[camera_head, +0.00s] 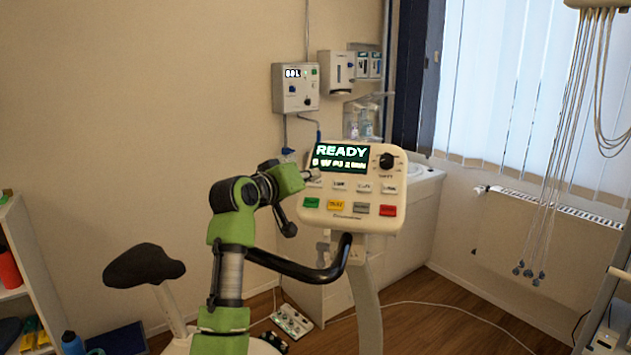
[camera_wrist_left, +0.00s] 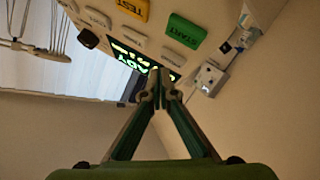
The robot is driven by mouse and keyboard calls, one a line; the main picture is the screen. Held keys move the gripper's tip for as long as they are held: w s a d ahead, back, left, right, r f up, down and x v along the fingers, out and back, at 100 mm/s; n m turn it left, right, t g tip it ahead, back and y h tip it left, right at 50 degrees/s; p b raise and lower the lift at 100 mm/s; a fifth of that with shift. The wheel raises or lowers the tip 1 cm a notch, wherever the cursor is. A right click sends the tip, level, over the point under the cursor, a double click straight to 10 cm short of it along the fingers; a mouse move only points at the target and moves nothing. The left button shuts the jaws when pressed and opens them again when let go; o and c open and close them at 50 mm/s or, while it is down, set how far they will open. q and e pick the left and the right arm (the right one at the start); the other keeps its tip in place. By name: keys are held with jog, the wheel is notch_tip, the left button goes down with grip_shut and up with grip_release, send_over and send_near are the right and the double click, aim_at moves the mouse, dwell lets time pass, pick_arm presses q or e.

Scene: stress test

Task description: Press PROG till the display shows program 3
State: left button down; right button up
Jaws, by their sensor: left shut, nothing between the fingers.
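The ergometer's control panel (camera_head: 351,218) has a dark display (camera_head: 341,157) reading READY, with a smaller line below that seems to include P3. My left gripper (camera_head: 314,175) is shut and empty, its tips at the panel's left side by the leftmost white key (camera_head: 314,184). That key is partly hidden and its label is unreadable; I cannot tell if the tips touch it. In the left wrist view the shut tips (camera_wrist_left: 159,84) overlap the display (camera_wrist_left: 128,58), with a white key (camera_wrist_left: 173,57) just beyond. My right gripper is not in view.
Further white keys (camera_head: 363,188), a green START key (camera_wrist_left: 185,31), a yellow TEST key (camera_head: 336,206), a red key (camera_head: 388,211) and a black knob (camera_head: 386,161) share the panel. A black handlebar (camera_head: 310,273) curves below. A wall box (camera_head: 296,90) hangs behind.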

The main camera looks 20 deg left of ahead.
pick_arm(q)
jog(key=shift+r, duration=0.1)
jog(key=shift+s+r+p, duration=0.1)
jog(key=shift+r+p, duration=0.2)
jog(key=shift+p, duration=0.1)
jog(key=shift+s+r+p, duration=0.85)
jog(key=shift+r+p, duration=0.05)
jog(key=shift+r, duration=0.2)
jog(key=shift+s+r+p, duration=0.4)
jog(key=shift+s+r, duration=0.05)
jog(key=shift+s, duration=0.1)
jog(key=s+r+p, duration=0.4)
jog(key=r+p, duration=0.1)
jog(key=shift+s+d+r, duration=0.15)
jog(key=shift+s+r, duration=0.05)
jog(key=shift+r, duration=0.1)
